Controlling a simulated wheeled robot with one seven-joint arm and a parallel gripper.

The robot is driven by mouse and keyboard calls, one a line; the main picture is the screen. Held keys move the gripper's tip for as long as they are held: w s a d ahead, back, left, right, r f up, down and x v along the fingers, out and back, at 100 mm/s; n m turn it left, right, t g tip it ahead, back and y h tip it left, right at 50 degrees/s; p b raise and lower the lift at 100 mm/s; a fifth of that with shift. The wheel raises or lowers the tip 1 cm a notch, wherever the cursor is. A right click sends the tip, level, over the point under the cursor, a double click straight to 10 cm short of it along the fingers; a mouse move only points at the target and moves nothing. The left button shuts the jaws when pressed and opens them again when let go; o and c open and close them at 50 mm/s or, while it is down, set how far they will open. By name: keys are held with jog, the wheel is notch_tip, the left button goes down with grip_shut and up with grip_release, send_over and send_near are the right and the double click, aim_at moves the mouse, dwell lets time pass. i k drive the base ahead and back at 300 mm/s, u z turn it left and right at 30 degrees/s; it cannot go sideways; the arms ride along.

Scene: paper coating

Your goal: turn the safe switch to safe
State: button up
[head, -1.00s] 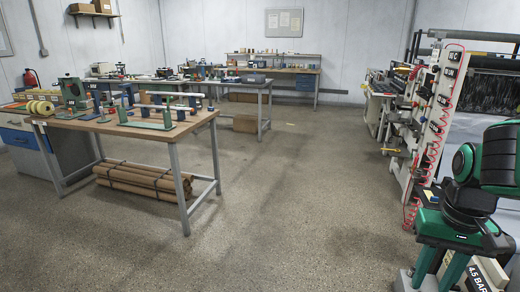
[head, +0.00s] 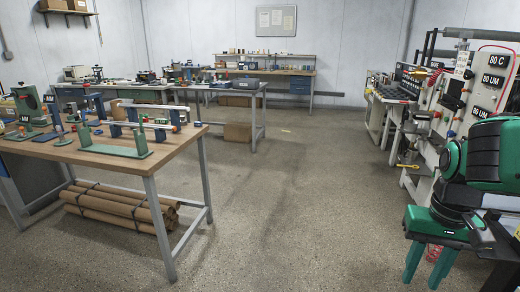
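The coating machine (head: 447,103) stands along the right side, with a pale front panel carrying dark knobs and black signs. One sign reads 80 C (head: 493,62) and others read 80 UM (head: 492,81). I cannot make out which part is the safe switch; my green and black arm covers part of the panel. A small yellow handle (head: 407,167) sticks out low on the machine's near side. My gripper (head: 421,284) hangs at the lower right with two green fingers pointing down, apart, with nothing seen between them. It is well apart from the panel.
A wooden-topped workbench (head: 165,150) with green and blue tools stands at left, with brown rolls (head: 115,208) beneath. More benches stand at the back. The speckled floor (head: 290,190) between the benches and the machine is clear.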

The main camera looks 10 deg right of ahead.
aim_at(437, 115)
jog(key=z, duration=0.2)
jog(key=i, duration=1.25)
jog(key=z, duration=0.7)
jog(key=i, duration=1.15)
jog(key=z, duration=0.7)
jog(key=i, duration=0.8)
jog(key=z, duration=0.25)
jog(key=k, duration=0.6)
jog(key=u, duration=0.45)
jog(key=i, duration=1.5)
jog(key=z, duration=0.15)
